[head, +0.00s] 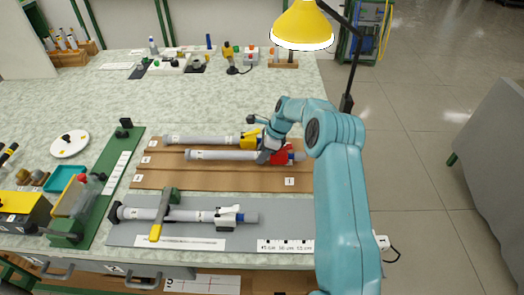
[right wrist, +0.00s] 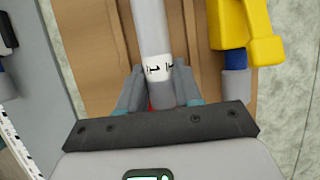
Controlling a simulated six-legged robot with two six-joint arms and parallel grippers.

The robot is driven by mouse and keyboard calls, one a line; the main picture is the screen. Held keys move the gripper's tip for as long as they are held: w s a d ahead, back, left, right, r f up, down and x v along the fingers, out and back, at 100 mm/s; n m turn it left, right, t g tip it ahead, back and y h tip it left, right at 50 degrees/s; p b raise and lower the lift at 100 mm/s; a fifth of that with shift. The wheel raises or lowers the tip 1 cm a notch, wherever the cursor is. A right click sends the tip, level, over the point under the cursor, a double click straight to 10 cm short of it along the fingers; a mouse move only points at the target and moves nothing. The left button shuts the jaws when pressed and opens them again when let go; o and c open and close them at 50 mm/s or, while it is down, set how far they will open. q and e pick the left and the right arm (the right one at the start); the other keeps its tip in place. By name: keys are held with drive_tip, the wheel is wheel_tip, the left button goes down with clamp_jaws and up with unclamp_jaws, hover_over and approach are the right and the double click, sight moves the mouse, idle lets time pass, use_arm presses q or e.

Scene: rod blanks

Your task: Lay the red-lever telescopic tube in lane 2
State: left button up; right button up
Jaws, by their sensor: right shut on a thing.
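The red-lever telescopic tube (head: 222,155) is a grey tube with a red lever part (head: 281,155) near its right end. My right gripper (head: 268,152) is shut on it just left of the red part. In the right wrist view the tube (right wrist: 151,30) runs between the fingers (right wrist: 158,88), with a white marked band and a little red there. The tube is over the middle of the brown lane board (head: 230,180), parallel to its lanes; whether it touches the board I cannot tell. The left gripper is out of view.
A yellow-lever tube (head: 205,139) lies close behind in the back lane; its yellow part also shows in the right wrist view (right wrist: 258,38). The front lane, by a "1" label (head: 290,182), is empty. A white-lever tube (head: 190,215) lies on the grey mat (head: 285,215) in front.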

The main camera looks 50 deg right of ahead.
drive_tip(key=shift+f, duration=0.45)
idle(0.4)
drive_tip(key=o, duration=0.9)
drive_tip(key=shift+s+d+r, duration=0.1)
drive_tip(key=shift+d+r, duration=0.05)
drive_tip(key=shift+r, duration=0.15)
drive_tip(key=v, duration=1.5)
drive_tip(key=shift+r+b, duration=0.3)
drive_tip(key=shift+s, duration=0.15)
